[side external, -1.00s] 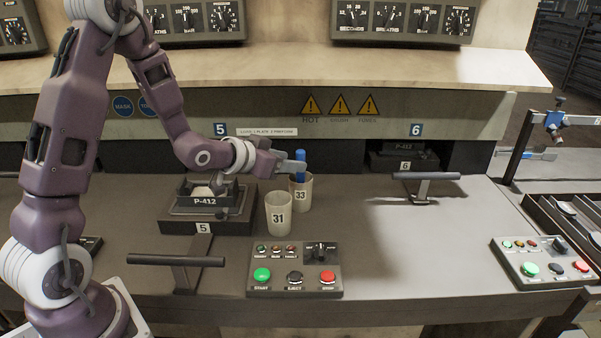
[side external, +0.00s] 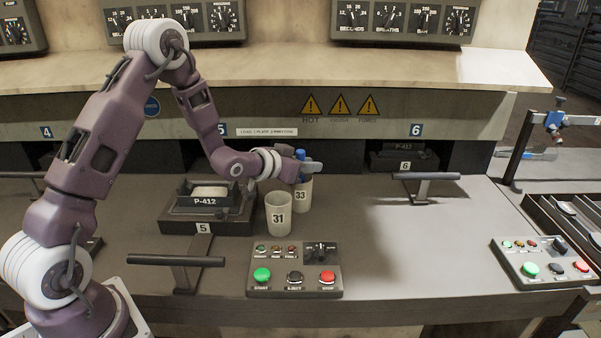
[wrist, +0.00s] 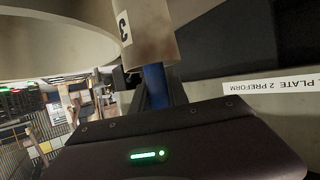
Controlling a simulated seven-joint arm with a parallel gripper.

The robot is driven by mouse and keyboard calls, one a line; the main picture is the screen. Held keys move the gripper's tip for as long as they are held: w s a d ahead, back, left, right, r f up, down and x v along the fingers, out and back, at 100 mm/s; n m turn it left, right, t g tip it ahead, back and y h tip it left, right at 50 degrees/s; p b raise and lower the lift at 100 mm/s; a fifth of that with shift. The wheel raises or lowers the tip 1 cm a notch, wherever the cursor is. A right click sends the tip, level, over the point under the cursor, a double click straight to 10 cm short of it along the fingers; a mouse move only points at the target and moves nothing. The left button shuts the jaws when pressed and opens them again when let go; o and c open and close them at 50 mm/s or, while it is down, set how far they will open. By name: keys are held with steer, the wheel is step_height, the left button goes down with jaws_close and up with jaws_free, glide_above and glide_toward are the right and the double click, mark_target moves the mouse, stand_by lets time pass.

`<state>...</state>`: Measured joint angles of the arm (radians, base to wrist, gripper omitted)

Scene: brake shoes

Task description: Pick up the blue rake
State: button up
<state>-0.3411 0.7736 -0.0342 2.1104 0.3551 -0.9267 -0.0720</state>
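A blue handle (side external: 300,154), which looks like the rake's, stands up out of the beige cup marked 33 (side external: 303,195). Its lower part is hidden in the cup. My gripper (side external: 313,166) is level above the cup's rim, with its fingers at the handle. In the wrist view the blue handle (wrist: 154,84) runs from the cup (wrist: 150,35) down to the gripper body, with dark finger parts close on its sides. I cannot tell whether the fingers are shut on it.
The cup marked 31 (side external: 279,214) stands just left and in front. The P-412 fixture (side external: 210,202) is to the left, and a control box (side external: 295,270) is in front. A T-handle (side external: 425,177) stands to the right, with bare bench between.

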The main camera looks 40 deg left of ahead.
jaws_close()
step_height(320, 180, up, 18)
steer(key=shift+f, duration=0.15)
stand_by(0.4)
stand_by(0.5)
steer(key=shift+d, duration=0.1)
